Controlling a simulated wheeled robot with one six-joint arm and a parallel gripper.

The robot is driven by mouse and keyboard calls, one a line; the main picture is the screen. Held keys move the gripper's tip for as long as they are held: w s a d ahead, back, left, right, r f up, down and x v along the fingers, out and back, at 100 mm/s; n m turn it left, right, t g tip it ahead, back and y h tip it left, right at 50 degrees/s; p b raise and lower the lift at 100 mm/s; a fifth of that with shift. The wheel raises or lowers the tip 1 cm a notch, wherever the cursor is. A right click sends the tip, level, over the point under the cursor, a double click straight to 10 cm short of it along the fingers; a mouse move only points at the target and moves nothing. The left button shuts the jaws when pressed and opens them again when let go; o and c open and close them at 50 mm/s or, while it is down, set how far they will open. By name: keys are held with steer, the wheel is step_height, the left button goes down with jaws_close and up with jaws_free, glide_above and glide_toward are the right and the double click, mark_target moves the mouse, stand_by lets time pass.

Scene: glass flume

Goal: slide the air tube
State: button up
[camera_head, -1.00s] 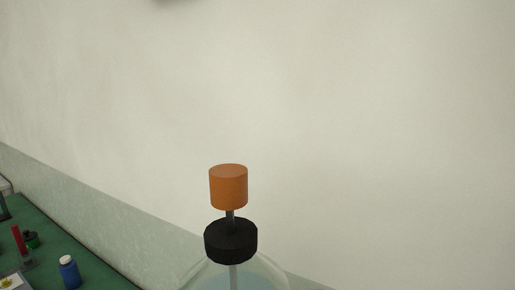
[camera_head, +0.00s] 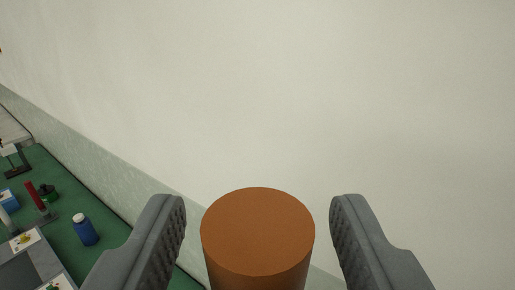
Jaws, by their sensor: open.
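An orange cylindrical knob (camera_head: 258,232) stands upright at the bottom middle of the head camera view, large and close. Its lower end runs out of the picture, so the thin tube, black stopper and glass bottle below it do not show now. My gripper (camera_head: 258,222) is open, with one grey ridged finger on each side of the knob. A gap of wall shows between the knob and each finger, and neither finger seems to touch it.
A pale wall (camera_head: 330,90) fills the background. At left, a green bench top (camera_head: 62,212) carries a blue bottle with a white cap (camera_head: 84,230), a red upright piece (camera_head: 35,196), picture cards (camera_head: 25,240) and a small blue box (camera_head: 8,197).

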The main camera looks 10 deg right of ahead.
mark_target(257, 264)
steer(key=shift+w+d, duration=0.15)
steer(key=shift+w, duration=0.55)
steer(key=shift+w+d, duration=0.1)
steer(key=shift+w, duration=0.6)
jaws_close()
steer(key=shift+f, duration=1.75)
jaws_free()
steer(key=shift+s, duration=0.1)
